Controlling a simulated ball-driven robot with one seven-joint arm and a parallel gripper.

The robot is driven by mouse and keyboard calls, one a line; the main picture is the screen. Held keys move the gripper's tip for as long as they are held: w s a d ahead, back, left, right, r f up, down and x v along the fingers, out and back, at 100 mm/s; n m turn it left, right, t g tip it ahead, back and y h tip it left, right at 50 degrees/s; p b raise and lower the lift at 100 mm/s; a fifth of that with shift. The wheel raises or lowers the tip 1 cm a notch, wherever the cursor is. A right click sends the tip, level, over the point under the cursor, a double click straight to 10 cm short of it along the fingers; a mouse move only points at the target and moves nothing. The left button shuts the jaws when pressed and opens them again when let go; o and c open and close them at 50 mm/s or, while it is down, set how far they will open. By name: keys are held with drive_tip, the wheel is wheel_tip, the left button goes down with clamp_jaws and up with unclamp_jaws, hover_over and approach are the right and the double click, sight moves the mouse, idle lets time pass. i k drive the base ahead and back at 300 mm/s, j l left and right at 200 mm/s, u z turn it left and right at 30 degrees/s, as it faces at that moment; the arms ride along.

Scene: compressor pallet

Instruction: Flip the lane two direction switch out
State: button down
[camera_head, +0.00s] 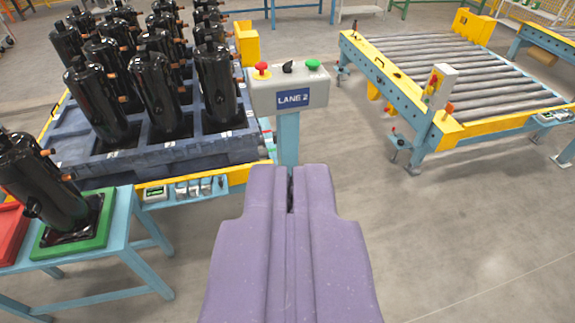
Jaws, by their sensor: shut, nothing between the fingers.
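The lane two control box (290,92) is a grey box on a light blue post, with a blue "LANE 2" label on its front. On its top are a red button on a yellow base (263,70), a small black direction switch (288,67) in the middle and a green button (312,64). Which way the switch points is too small to tell. My purple gripper (290,190) is shut and empty. It is in the lower middle of the view, nearer to me than the box and apart from it, with its tips below the box in the picture.
A dark blue pallet (160,150) with several black compressors stands at the left on a yellow-edged conveyor. A single compressor (45,185) stands on a green tray on a light blue table. An empty roller conveyor (460,75) is at the right. The floor between is clear.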

sight(286, 68)
drive_tip(key=i+l, duration=0.15)
drive_tip(key=i, duration=0.5)
drive_tip(key=i+l, duration=0.15)
drive_tip(key=i, duration=0.5)
drive_tip(key=i+l, duration=0.1)
drive_tip(key=i, duration=0.6)
drive_tip(key=i+l, duration=0.15)
drive_tip(key=i, duration=0.5)
